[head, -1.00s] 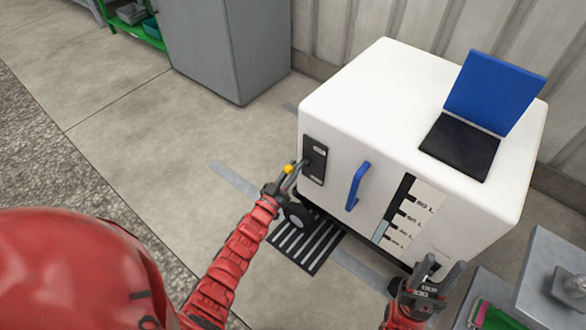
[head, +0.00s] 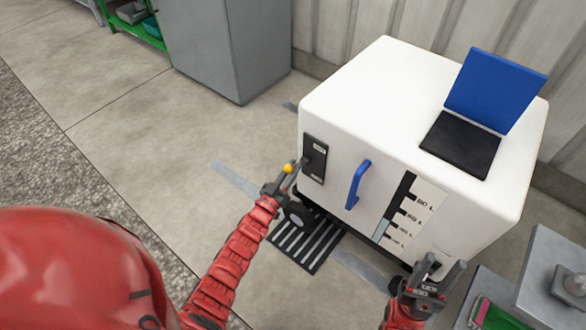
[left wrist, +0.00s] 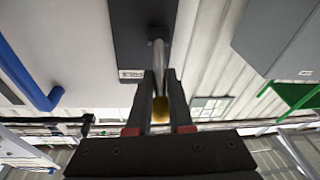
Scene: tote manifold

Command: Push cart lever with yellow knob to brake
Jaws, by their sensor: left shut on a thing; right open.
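The white cart (head: 385,110) carries a dark lever plate (head: 314,158) on its front left; the plate also shows in the left wrist view (left wrist: 140,40). The lever with the yellow knob (head: 288,168) sticks out from this plate. In the left wrist view the metal lever rod (left wrist: 158,60) runs down between my fingers to the yellow knob (left wrist: 160,108). My left gripper (head: 279,183) is shut on the lever at its knob end. My right gripper (head: 434,272) is open and empty, near the cart's lower right front. Lettering on the plate is too small to read.
A blue handle (head: 357,185) and a level gauge (head: 405,215) are on the cart's front. A blue laptop-like panel (head: 495,90) stands on top. A grey cabinet (head: 225,50) stands behind left. A grey stand (head: 550,275) is at right. Floor left of the cart is clear.

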